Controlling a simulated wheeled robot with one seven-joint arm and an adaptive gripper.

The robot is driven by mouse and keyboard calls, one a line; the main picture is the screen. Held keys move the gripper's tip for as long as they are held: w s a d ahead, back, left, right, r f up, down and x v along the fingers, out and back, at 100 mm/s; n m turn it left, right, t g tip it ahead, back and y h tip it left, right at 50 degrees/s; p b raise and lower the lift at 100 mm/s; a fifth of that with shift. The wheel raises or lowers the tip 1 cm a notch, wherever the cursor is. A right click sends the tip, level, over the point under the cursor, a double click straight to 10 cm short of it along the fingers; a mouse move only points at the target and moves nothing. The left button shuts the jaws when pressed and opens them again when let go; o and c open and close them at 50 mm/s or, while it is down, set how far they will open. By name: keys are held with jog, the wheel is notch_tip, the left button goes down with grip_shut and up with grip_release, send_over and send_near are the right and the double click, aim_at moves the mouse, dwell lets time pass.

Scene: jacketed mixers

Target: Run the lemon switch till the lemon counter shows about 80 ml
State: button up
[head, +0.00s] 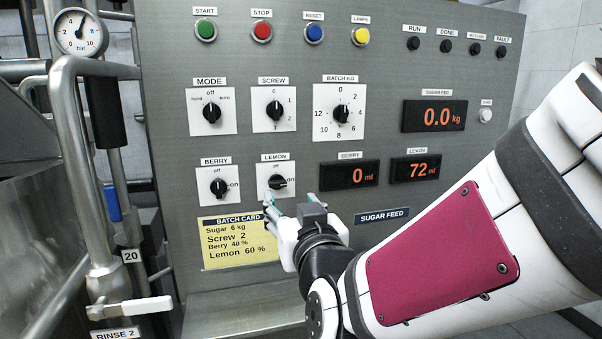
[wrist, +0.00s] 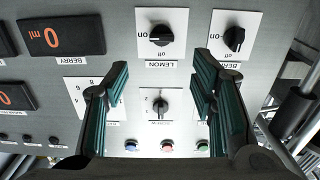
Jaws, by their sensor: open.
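The lemon switch (head: 277,181) is a black knob on a white plate, turned to the right toward "on". It also shows in the wrist view (wrist: 160,35), where the picture is upside down and the knob points left toward "on". The lemon counter (head: 416,169) reads 72 ml. My gripper (head: 284,208) is open and empty, just below the lemon switch in the head view. In the wrist view the spread green fingers (wrist: 162,72) frame the panel, with the lemon knob beyond and between them. I see no contact with the knob.
The berry switch (head: 218,187) sits left of the lemon switch and points up to "off". The berry counter (head: 349,175) reads 0 ml. The yellow batch card (head: 235,242) is below the switches. Pipes (head: 75,140) and a lever (head: 130,308) stand at left.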

aim_at(278, 183)
jog(key=shift+a+p, duration=0.1)
jog(key=shift+p, duration=0.7)
jog(key=x, duration=1.1)
jog(key=shift+w+f, duration=0.1)
jog(key=shift+f, duration=0.05)
jog(key=c, duration=1.1)
